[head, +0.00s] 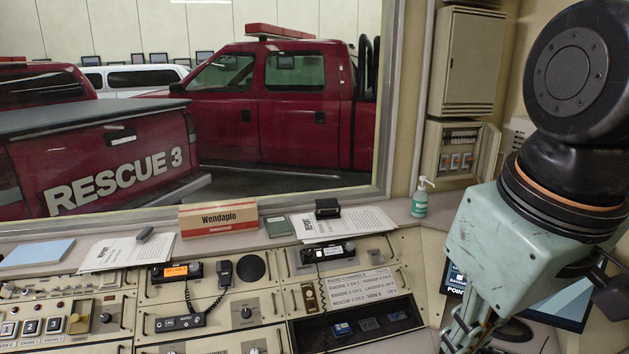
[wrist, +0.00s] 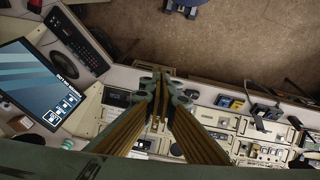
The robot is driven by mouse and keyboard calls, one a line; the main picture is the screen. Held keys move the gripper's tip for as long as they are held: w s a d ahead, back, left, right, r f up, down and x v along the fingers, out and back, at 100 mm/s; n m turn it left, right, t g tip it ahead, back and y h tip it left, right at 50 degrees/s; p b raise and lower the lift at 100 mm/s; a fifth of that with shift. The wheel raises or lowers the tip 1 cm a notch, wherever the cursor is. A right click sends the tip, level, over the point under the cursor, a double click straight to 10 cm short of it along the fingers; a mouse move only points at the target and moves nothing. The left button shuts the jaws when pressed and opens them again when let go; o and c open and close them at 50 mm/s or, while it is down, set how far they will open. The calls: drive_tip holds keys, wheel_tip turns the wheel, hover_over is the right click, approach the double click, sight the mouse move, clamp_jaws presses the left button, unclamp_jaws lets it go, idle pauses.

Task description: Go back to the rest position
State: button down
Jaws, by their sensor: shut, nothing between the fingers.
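My gripper (wrist: 162,88) shows in the wrist view with its two fingers meeting at the tips, shut and empty. It is above the dispatch console (wrist: 222,122), apart from it as far as I can see. In the head view my pale green arm comes in at the right side, and the gripper (head: 462,335) is partly cut off at the bottom edge. The console (head: 270,335) spreads below the window with radios, knobs and buttons.
A monitor (wrist: 40,85) and a keyboard (wrist: 76,40) are on the left in the wrist view. An open wall box (head: 455,150) is behind.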

drive_tip(key=s+d+m+t+b, duration=0.1)
drive_tip(key=s+d+m, duration=0.1)
drive_tip(key=s, duration=0.4)
drive_tip(key=shift+d+r+m, duration=0.15)
drive_tip(key=shift+d+m, duration=0.2)
drive_tip(key=shift+m, duration=0.55)
drive_tip(key=shift+d, duration=0.1)
idle(1.5)
